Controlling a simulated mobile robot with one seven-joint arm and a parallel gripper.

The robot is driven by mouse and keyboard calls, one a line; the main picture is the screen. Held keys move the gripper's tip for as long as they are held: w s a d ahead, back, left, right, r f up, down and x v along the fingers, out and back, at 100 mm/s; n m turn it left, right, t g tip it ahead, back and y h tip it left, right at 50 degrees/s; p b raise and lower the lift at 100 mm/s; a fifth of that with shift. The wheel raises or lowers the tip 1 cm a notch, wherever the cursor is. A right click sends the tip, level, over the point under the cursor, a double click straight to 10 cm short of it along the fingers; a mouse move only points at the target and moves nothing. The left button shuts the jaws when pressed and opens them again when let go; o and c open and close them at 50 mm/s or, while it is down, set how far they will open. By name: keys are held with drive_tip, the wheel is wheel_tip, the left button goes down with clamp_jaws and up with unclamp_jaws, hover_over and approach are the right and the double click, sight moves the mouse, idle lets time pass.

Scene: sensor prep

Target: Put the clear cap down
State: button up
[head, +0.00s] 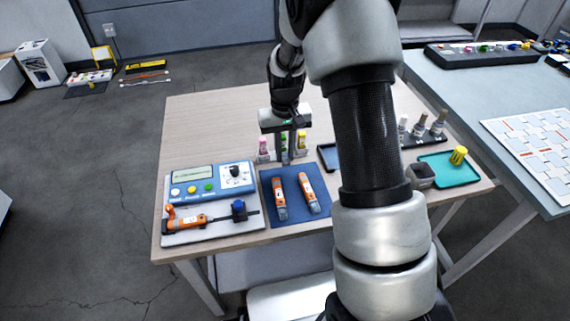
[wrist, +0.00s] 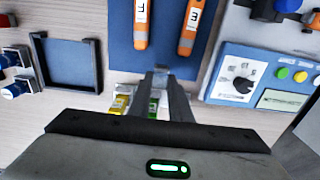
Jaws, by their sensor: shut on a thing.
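My gripper (head: 285,153) is over the table near the back edge of the blue mat (head: 291,216). Its fingers are close together, also in the wrist view (wrist: 162,82). A small greyish, see-through piece, apparently the clear cap (wrist: 160,70), is between the fingertips; the fingers hide most of it. I cannot tell whether it touches the surface below. Two orange sensors (head: 279,197) (head: 307,192) lie side by side on the blue mat, their ends facing the gripper. A small dark empty tray (head: 326,158) is right of the gripper, and is at left in the wrist view (wrist: 68,66).
A blue meter (head: 207,182) and another orange sensor (head: 184,224) are at left. A teal tray (head: 448,174) with a yellow item is at right. Bare wood lies at the back left.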

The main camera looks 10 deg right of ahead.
sight(285, 155)
drive_tip(key=shift+f+b, duration=0.35)
drive_tip(key=shift+f, duration=1.55)
drive_tip(key=shift+f, duration=0.2)
drive_tip(key=o, duration=0.8)
drive_tip(key=shift+r, duration=0.15)
